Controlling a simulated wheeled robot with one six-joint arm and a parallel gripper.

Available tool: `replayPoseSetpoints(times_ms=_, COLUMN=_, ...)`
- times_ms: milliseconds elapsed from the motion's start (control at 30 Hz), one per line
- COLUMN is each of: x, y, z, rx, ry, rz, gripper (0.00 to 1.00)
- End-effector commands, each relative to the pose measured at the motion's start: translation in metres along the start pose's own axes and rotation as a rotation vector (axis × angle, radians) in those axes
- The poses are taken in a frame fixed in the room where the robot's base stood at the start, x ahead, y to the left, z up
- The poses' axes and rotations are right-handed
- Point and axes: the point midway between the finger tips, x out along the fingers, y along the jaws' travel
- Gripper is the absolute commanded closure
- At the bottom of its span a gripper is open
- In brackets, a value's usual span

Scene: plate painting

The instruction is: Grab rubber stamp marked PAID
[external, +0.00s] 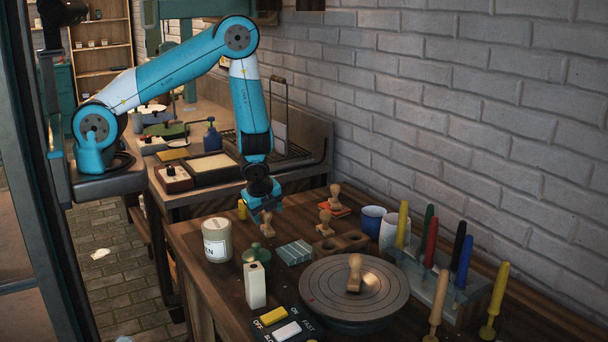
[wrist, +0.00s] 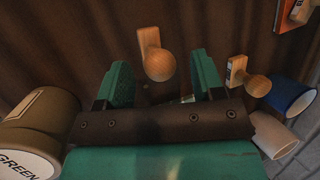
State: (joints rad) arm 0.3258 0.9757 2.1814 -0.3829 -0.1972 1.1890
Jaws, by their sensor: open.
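My gripper (external: 262,207) is open and points down above the back left part of the wooden table. In the wrist view its green fingers (wrist: 163,76) stand apart with nothing clamped. A wooden stamp with a round knob (wrist: 158,63) shows between and beyond the fingertips; it also appears just below the gripper in the external view (external: 268,229). A second stamp (wrist: 238,72) lies to the right of the fingers, with small lettering on its side that I cannot read. Another stamp (external: 354,272) stands on the turntable (external: 390,296). I cannot tell which is marked PAID.
A stamp on a red pad (external: 335,206), a blue cup (external: 372,217) and a white cup (external: 390,233) stand to the right. A GREEN jar (external: 217,241) is close on the left. A rack of coloured tools (external: 462,300) is at far right.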

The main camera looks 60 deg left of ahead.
Motion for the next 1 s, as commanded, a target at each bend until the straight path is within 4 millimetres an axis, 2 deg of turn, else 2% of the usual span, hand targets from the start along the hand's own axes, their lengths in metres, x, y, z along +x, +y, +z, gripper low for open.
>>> replayPoseSetpoints(times_ms=167, x=0.019, y=0.0, z=0.0, rx=0.0, ry=0.0, rz=0.001, gripper=0.38)
replayPoseSetpoints(times_ms=433, x=0.022, y=0.0, z=0.0, rx=0.001, ry=0.0, rz=0.0, gripper=0.38)
replayPoseSetpoints(times_ms=667, x=0.022, y=0.0, z=0.0, rx=0.001, ry=0.0, rz=0.0, gripper=0.91)
replayPoseSetpoints(times_ms=1000, x=0.02, y=-0.001, z=0.0, rx=0.0, ry=0.0, rz=0.0, gripper=0.92)
